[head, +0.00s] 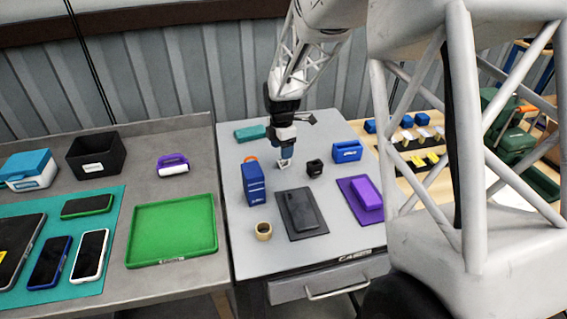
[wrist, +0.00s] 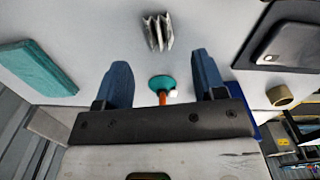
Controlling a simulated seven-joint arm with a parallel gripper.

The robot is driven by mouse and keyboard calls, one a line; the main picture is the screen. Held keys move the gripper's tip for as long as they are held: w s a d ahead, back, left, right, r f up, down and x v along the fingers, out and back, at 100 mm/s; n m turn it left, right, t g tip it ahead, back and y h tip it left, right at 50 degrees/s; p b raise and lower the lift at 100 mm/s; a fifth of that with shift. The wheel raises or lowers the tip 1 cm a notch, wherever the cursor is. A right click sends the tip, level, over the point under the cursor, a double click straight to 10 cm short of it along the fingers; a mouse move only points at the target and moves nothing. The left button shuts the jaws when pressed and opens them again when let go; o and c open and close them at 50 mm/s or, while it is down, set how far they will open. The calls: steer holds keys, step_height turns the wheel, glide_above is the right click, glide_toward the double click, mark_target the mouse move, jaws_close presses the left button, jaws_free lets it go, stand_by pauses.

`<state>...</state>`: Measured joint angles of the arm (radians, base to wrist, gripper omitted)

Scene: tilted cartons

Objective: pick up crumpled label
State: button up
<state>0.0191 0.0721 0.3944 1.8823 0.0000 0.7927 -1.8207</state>
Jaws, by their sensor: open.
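The crumpled label (wrist: 157,32) is a small pale grey, folded piece with upright creases. It lies on the light grey tabletop near the top centre of the wrist view, beyond my fingertips and roughly in line with the gap between them. My gripper (wrist: 160,62) has two blue fingers spread apart with nothing held. In the head view my gripper (head: 285,157) points down over the back middle of the grey table. A pale patch shows at its fingertips there, too small to tell whether it is the label.
A teal round thing with an orange part (wrist: 162,84) shows between the fingers. A teal block (head: 251,132) is behind, a blue carton (head: 254,185) left, a small black box (head: 315,168) right, a dark phone (head: 301,208) in front. A tan ring (head: 264,231) stands near the front edge.

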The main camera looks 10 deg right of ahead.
mark_target(284, 162)
steer(key=shift+f, duration=2.6)
steer(key=shift+c, duration=0.3)
steer(key=c, duration=0.9)
